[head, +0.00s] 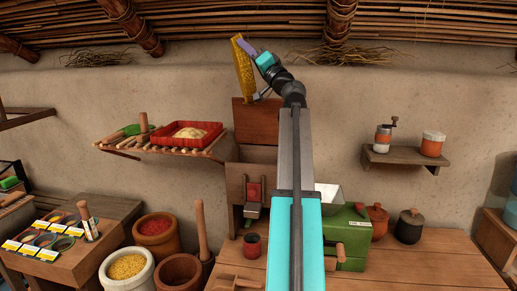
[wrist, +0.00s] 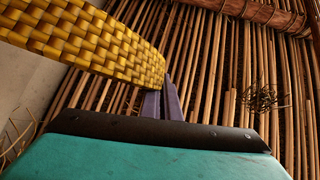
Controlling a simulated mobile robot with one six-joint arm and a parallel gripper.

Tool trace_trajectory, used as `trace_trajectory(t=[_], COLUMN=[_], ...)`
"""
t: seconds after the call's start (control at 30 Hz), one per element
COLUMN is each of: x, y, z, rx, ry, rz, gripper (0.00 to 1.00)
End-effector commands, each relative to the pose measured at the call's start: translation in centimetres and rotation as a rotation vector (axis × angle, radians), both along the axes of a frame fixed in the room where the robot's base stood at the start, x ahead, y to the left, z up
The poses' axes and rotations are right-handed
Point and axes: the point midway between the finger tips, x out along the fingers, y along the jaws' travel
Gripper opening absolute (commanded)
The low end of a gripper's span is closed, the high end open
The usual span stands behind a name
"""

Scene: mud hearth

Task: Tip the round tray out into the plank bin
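The round tray (head: 243,68) is yellow and woven. It is raised high, tilted nearly upright and seen almost edge-on; its woven surface also fills the upper left of the wrist view (wrist: 85,38). My gripper (head: 247,49) has its purple fingers (wrist: 163,103) at the tray's rim and appears shut on it. The plank bin (head: 236,181) is a wooden box against the wall, below the tray, with its lid (head: 256,121) standing up behind its opening. My arm hides part of its right side. I cannot see inside the bin or anything on the tray.
A slatted shelf (head: 160,149) with a red tray (head: 187,136) juts out left of the bin. A green machine (head: 347,238) stands on the table to the right. The reed ceiling (head: 240,28) is close to the raised tray.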

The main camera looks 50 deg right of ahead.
Motion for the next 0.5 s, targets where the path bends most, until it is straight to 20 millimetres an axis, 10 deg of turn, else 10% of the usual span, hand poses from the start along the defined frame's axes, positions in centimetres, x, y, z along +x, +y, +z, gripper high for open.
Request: trace_trajectory(t=[0.5], x=[1.6], y=[2.0], z=[-0.4], rx=[-0.072], ry=[0.058], rz=[0.001], gripper=[0.0])
